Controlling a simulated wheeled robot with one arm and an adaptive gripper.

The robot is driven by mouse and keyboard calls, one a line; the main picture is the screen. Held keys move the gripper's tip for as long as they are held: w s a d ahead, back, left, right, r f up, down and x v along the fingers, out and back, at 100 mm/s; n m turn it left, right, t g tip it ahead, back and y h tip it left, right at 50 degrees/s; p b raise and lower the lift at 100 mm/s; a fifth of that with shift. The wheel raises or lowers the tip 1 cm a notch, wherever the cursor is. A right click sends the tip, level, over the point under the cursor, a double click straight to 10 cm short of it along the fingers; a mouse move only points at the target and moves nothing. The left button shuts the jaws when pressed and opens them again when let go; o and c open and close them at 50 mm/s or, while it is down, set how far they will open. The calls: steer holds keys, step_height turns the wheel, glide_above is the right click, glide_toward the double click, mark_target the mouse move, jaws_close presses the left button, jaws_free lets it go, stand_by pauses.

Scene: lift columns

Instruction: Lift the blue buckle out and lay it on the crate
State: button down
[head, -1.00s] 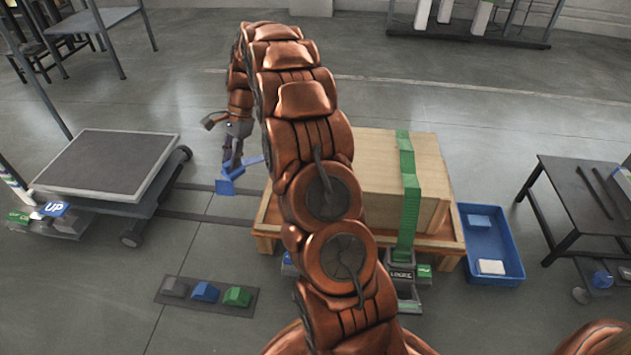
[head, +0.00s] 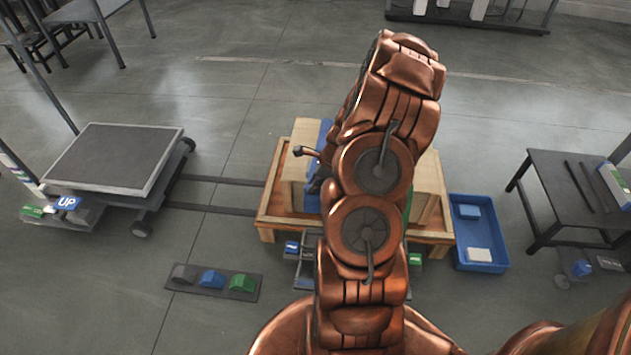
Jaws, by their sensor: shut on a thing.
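My gripper (head: 317,183) is over the left part of the wooden crate (head: 296,165), largely hidden behind my arm. It is shut on the blue buckle, which I cannot pick out clearly from the blue band behind it. The blue band (head: 324,133) runs over the crate top beside my arm. I cannot tell whether the buckle touches the crate.
The crate stands on a wooden pallet (head: 270,215). A green strap shows at its right. A blue bin (head: 482,235) stands right of it, a dark table (head: 570,185) further right. A cart (head: 115,160) is at left. A mat with grey, blue and green pieces (head: 213,281) lies in front.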

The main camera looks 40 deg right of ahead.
steer(key=shift+s+d, duration=0.1)
steer(key=shift+s, duration=0.25)
steer(key=shift+w+d+f, duration=0.15)
steer(key=shift+w+d, duration=0.25)
steer(key=shift+d, duration=0.1)
steer(key=w+d+f+b, duration=0.1)
steer(key=w+d+b, duration=0.4)
steer(key=w+d, duration=1.1)
steer(key=shift+d+f+b, duration=0.3)
steer(key=shift+d+b, duration=0.05)
steer(key=shift+d, duration=1.6)
steer(key=shift+f, duration=0.25)
steer(key=shift+f+p, duration=0.35)
steer(key=shift+f+p, duration=0.3)
steer(key=shift+f, duration=1.35)
